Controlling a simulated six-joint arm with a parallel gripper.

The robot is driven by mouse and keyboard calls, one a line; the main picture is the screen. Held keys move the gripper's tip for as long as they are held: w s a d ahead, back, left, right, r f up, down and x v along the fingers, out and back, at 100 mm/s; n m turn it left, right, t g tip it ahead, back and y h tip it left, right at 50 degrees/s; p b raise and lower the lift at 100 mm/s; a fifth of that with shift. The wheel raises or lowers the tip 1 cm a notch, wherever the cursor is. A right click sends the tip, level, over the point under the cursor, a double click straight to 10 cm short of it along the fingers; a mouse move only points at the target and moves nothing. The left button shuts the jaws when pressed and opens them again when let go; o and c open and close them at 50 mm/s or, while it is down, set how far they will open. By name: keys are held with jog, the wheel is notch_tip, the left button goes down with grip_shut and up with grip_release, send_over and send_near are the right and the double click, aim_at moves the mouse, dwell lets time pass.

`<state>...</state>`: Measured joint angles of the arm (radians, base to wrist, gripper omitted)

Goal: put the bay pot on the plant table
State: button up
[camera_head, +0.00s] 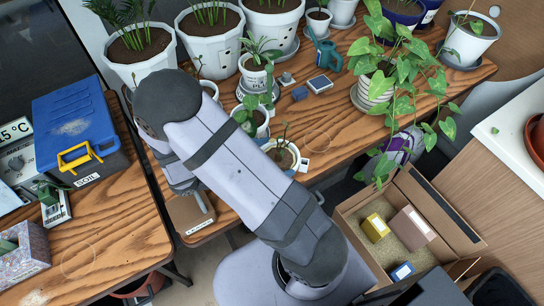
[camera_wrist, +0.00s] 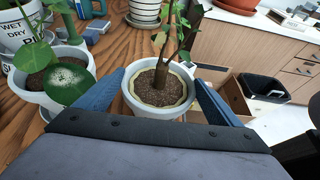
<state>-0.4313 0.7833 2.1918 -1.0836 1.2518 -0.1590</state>
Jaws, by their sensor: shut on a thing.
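The bay pot, a white pot with brown soil and a woody-stemmed little plant, is between the blue fingers of my gripper (camera_wrist: 158,92) in the wrist view (camera_wrist: 137,105). The fingers are shut on its sides and it looks upright. In the head view, what seems to be this pot (camera_head: 294,153) shows past my arm, near the plant table's front edge; my gripper is hidden there. The plant table (camera_head: 330,115) is wooden and bears several potted plants. I cannot tell whether the pot's base touches the tabletop.
A white pot with a broad leaf (camera_wrist: 36,97) stands close left of the held pot. A trailing plant's ribbed pot (camera_head: 372,93) stands farther right. Small gadgets (camera_head: 320,84) and a teal watering can (camera_head: 327,55) lie behind. An open cardboard box (camera_head: 352,222) is at right, below.

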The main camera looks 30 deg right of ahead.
jog(key=shift+f, duration=0.1)
jog(key=o, duration=1.2)
jog(key=shift+a+r, duration=0.15)
jog(key=shift+r, duration=0.05)
jog(key=b+v, duration=0.2)
jog(key=v, duration=0.9)
jog(key=shift+a, duration=0.4)
jog(key=shift+r, duration=0.15)
